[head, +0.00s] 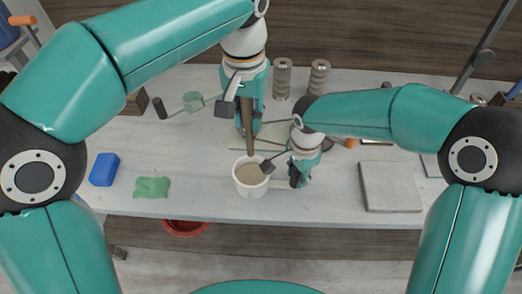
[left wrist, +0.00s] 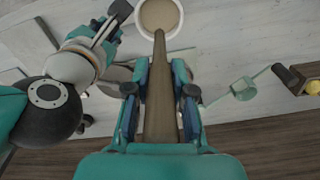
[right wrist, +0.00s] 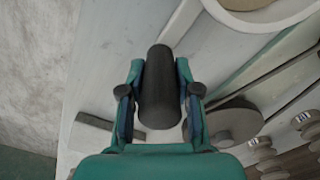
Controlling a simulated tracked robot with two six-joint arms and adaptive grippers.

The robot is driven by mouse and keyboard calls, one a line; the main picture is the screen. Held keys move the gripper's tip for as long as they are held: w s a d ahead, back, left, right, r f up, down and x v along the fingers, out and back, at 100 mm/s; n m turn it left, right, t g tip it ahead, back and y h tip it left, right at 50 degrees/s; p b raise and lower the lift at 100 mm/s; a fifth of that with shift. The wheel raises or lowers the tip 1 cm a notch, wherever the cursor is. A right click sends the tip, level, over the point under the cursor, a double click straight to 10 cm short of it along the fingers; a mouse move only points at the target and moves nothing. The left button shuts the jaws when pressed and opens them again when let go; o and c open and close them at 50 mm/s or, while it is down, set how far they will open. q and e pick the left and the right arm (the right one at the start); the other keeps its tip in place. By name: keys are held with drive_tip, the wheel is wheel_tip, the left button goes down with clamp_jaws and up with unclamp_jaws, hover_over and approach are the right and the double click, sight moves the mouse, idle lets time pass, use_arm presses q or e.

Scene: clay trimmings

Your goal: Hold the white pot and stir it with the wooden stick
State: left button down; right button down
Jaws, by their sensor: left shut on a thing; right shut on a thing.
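The white pot (head: 250,190) stands upright near the front edge of the table, with beige contents. Its dark handle (right wrist: 158,85) points right. My right gripper (head: 296,176) is shut on this handle; the right wrist view shows the handle between the fingers and the pot's rim (right wrist: 262,22) at upper right. My left gripper (head: 248,120) is shut on the wooden stick (head: 250,138), behind the pot. The stick's tip overlaps the pot's far rim; in the left wrist view the stick (left wrist: 159,85) reaches over the pot's opening (left wrist: 160,14). Whether it touches the contents is unclear.
A blue block (head: 104,169) and a green clay scrap (head: 152,187) lie on the left of the table. A grey slab (head: 390,186) lies on the right. Ribbed cylinders (head: 282,78) stand behind. A red bowl (head: 185,228) is below the front edge.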

drive_tip(key=c, duration=0.7)
unclamp_jaws()
drive_tip(key=shift+c, duration=0.2)
wheel_tip(320, 180, up, 12)
drive_tip(key=shift+f, duration=0.15)
